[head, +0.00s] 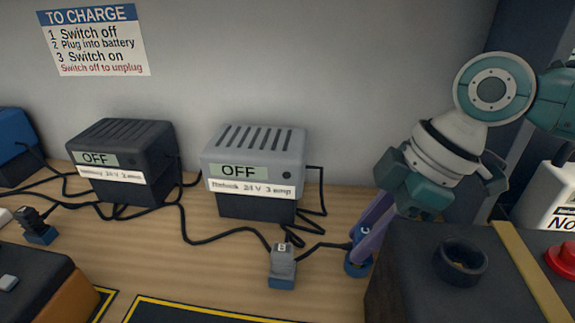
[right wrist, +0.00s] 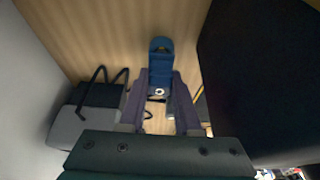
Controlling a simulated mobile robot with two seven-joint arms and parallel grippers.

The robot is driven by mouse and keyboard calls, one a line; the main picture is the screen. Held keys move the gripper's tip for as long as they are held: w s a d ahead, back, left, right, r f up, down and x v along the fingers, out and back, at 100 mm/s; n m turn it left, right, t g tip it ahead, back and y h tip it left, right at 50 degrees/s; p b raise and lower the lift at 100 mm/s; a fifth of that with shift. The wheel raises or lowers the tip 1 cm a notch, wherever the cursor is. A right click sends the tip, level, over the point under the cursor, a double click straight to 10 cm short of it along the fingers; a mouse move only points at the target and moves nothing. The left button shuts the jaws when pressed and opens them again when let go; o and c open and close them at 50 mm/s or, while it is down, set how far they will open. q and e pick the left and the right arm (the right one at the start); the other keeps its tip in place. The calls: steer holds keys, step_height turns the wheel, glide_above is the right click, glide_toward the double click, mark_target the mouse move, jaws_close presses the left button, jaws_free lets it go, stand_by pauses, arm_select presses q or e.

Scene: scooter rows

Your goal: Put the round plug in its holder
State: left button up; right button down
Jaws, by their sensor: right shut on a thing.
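The round plug (head: 358,264) is blue, with a pale round mark on its upper part. My right gripper (head: 370,230) is shut on it with purple fingers, just left of a dark box. In the right wrist view, the plug (right wrist: 160,62) sits between the fingertips (right wrist: 160,90) and extends beyond them. A dark cable runs left from it. I cannot tell whether its lower end touches the bench. A round black cup (head: 461,263) with a brassy inside is on top of the dark box; I cannot tell whether it is the holder. My left gripper is not in view.
The dark box (head: 405,263) stands close right of the plug, with a yellow strip and a red button (head: 563,258). A grey plug marked B (head: 282,262) stands on the bench to the left. Grey (head: 255,150) and black (head: 122,142) chargers read OFF. Loose cables cross the bench.

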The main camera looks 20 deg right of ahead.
steer(key=shift+f+b, duration=0.3)
steer(key=shift+f, duration=0.25)
steer(key=c, duration=0.5)
jaws_free()
steer(key=shift+d+r, duration=0.1)
steer(key=shift+r, duration=0.2)
steer(key=p+v, duration=0.2)
steer(key=v, duration=0.7)
steer(key=shift+s+r, duration=0.1)
steer(key=shift+r, duration=0.05)
